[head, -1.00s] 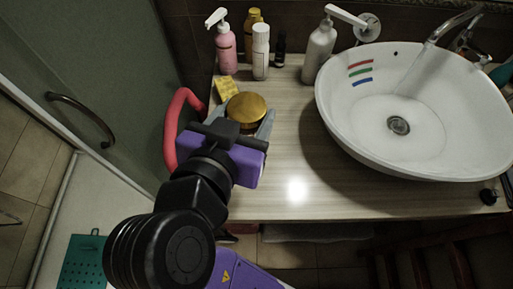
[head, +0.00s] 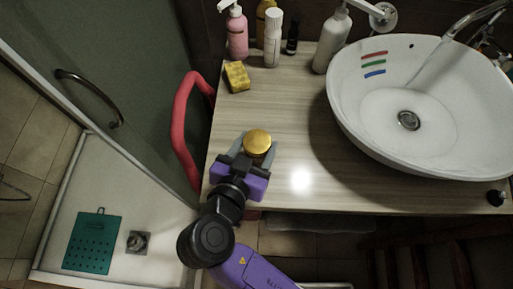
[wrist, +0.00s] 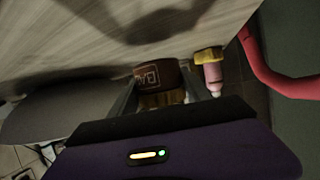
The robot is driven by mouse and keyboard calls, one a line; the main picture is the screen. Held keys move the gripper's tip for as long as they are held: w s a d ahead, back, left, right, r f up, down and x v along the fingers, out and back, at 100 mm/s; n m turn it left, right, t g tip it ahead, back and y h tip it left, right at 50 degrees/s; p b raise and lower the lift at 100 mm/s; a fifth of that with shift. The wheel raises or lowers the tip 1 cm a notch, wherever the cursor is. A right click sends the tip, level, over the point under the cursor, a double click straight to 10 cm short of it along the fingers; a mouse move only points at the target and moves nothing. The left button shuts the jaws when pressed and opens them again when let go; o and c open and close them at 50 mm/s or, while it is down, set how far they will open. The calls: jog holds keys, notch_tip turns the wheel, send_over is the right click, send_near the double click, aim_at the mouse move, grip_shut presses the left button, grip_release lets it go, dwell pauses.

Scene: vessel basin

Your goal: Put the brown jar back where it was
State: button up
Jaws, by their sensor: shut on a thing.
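The brown jar with a gold lid (head: 257,141) is between the fingers of my gripper (head: 255,152), over the front left part of the wooden counter (head: 295,120). In the wrist view the jar's brown side (wrist: 158,76) shows a partly visible pale label, with the gold lid nearer the camera. My gripper (wrist: 158,92) is shut on the jar, one finger on each side. I cannot tell whether the jar's base touches the counter.
A yellow sponge (head: 237,76) lies behind the jar. A pink pump bottle (head: 237,35), white bottles and a small dark bottle (head: 292,35) stand at the back. The white basin (head: 345,125) is right. A red rail (head: 182,125) borders the left edge. The counter's middle is clear.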

aim_at(256, 152)
jog(key=shift+f, duration=1.4)
jog(key=shift+f, duration=0.2)
jog(key=o, duration=1.5)
jog(key=shift+o, duration=0.2)
jog(key=shift+r, duration=0.2)
jog(key=b+v, duration=0.1)
jog(key=v, duration=1.1)
